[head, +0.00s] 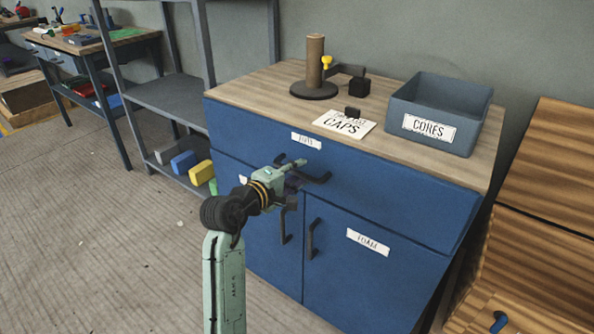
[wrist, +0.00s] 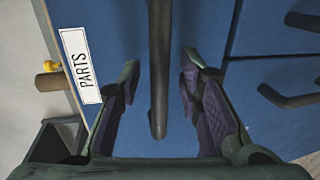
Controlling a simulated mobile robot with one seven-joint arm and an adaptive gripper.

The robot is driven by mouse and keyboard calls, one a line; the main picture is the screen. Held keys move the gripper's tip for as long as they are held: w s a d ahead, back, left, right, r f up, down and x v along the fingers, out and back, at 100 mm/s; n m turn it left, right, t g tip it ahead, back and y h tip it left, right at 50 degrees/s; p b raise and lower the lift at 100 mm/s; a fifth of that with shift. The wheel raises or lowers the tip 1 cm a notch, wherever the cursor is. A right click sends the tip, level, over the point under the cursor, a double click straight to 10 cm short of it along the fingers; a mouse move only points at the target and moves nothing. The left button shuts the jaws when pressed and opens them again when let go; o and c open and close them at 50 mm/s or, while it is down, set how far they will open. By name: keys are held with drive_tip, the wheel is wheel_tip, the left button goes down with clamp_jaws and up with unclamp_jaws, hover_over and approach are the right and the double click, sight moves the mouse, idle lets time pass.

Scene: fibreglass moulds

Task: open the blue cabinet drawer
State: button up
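The blue cabinet (head: 390,280) has a wide top drawer (head: 400,195) with a white label and a dark bar handle (head: 318,179). The drawer front looks flush with the cabinet. My gripper (head: 297,172) is in front of the drawer by the handle and partly covers it. In the wrist view, the drawer handle (wrist: 158,75) lies between the two open fingers of my gripper (wrist: 160,72), with a gap on each side. The drawer's label reads PARTS (wrist: 80,66) in that view.
Two doors with upright handles (head: 312,240) are below the drawer. On the cabinet top are a CORES bin (head: 398,103), a CAPS card (head: 335,125) and a brown post on a dark base (head: 315,65). A wooden drawer unit (head: 550,190) stands right, grey shelving (head: 165,95) left.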

drive_tip(key=shift+w+d, duration=0.1)
drive_tip(key=shift+w, duration=0.1)
clamp_jaws()
idle(0.3)
idle(0.5)
